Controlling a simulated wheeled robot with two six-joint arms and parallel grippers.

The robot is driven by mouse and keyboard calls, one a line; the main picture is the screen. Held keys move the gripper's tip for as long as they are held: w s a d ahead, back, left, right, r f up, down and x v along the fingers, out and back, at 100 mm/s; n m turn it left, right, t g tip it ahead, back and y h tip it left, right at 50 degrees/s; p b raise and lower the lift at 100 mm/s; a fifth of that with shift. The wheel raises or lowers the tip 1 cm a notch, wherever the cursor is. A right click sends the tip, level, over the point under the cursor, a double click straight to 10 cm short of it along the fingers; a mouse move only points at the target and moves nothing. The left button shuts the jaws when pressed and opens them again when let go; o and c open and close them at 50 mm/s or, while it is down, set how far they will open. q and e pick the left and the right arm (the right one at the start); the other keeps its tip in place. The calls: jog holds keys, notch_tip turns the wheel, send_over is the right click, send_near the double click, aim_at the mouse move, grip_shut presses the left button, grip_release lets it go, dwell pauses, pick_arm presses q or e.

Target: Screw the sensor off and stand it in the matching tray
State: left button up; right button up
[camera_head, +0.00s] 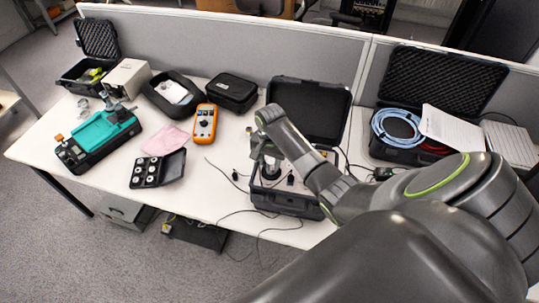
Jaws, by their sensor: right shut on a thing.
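My right gripper (268,158) points down over the open black case (277,198) at the middle right of the table. It is shut on a small dark piece, which I take to be the sensor; the fingers and arm hide much of it, and I cannot tell whether it is still attached below. A small open black tray box (171,182) with several round light-rimmed pieces lies at the left-middle of the table. Which tray matches the sensor does not show. My left gripper is out of view.
An orange meter (204,122), a pink cloth (164,140) and a teal device (104,133) stand left of the case. Thin black cables (262,228) run over the front edge. A case with blue cable (397,126) is at right. A grey partition (240,47) closes the back.

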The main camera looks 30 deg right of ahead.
jog(key=shift+s+d+f, duration=0.2)
jog(key=shift+s+d, duration=0.05)
jog(key=shift+s, duration=0.05)
jog(key=n, duration=0.2)
jog(key=shift+s+n, duration=0.1)
jog(key=shift+n, duration=0.9)
jog(key=c, duration=0.3)
jog(key=shift+s, duration=0.1)
jog(key=n, duration=0.3)
jog(key=shift+s+d+r+n, duration=0.1)
jog(key=shift+s+r+n, duration=0.05)
jog(key=shift+n, duration=0.25)
grip_shut()
jog(key=shift+d+n, duration=0.1)
jog(key=shift+n, duration=2)
